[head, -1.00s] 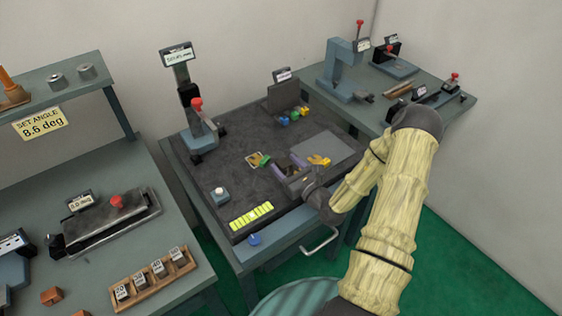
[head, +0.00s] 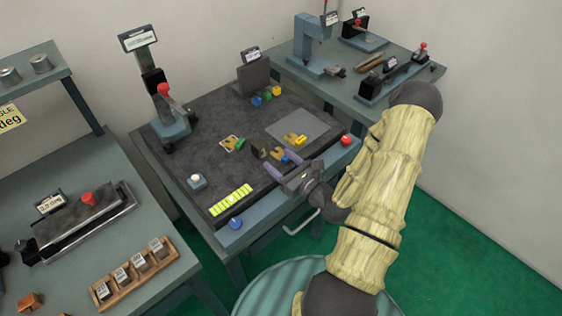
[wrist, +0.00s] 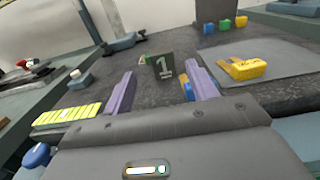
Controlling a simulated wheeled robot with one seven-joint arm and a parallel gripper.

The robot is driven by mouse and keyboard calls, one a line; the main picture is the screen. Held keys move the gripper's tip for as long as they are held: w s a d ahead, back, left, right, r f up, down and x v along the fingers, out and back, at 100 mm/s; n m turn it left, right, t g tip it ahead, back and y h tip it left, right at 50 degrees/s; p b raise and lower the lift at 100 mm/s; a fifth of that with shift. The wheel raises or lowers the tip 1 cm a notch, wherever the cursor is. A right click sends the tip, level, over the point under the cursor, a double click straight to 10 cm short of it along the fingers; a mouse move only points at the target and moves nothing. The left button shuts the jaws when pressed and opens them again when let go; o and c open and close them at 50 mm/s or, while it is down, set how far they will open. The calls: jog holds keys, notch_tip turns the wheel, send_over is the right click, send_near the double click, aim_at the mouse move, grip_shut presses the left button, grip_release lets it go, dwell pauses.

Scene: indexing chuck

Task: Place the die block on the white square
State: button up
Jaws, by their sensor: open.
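The die block, a small dark block marked "1" (wrist: 163,67), stands upright on the dark mat just beyond my fingertips. In the head view the dark block (head: 260,151) is small, so its details are unclear. My gripper (head: 281,164) is open, with nothing between its purple fingers (wrist: 160,88), and is apart from the block on the near side. I cannot tell whether this is the white square.
A grey plate (head: 290,124) bears a yellow piece (head: 295,140). A blue-and-yellow piece (head: 278,154) lies close to my right finger. A white button (head: 197,181), yellow-green strip (head: 231,199) and red button (head: 346,140) are nearby.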

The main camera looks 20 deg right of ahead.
jog(key=a+r+n+g+y, duration=0.1)
jog(key=a+n+y, duration=0.1)
jog(key=s+a+r+n+g+y, duration=0.1)
jog(key=a+y, duration=0.1)
jog(key=a, duration=0.1)
jog(key=a+r+n+g+y, duration=0.1)
jog(key=a+n, duration=0.1)
jog(key=shift+s+a+n+g+y, duration=0.3)
jog(key=shift+s+g+y, duration=0.1)
jog(key=a+n+g, duration=0.1)
jog(key=s+a+n+g+y, duration=0.2)
jog(key=shift+s+a+r, duration=0.1)
jog(key=shift+a+r, duration=0.3)
jog(key=s+a+n+g+h, duration=0.4)
jog(key=s+n+g+h, duration=0.1)
jog(key=s+n+g, duration=0.9)
jog(key=w+d+r+n+t+h, duration=0.5)
jog(key=d+n+t+h, duration=0.1)
jog(key=n+h, duration=0.2)
jog(key=shift+w+d+r+n, duration=0.3)
jog(key=shift+n, duration=0.6)
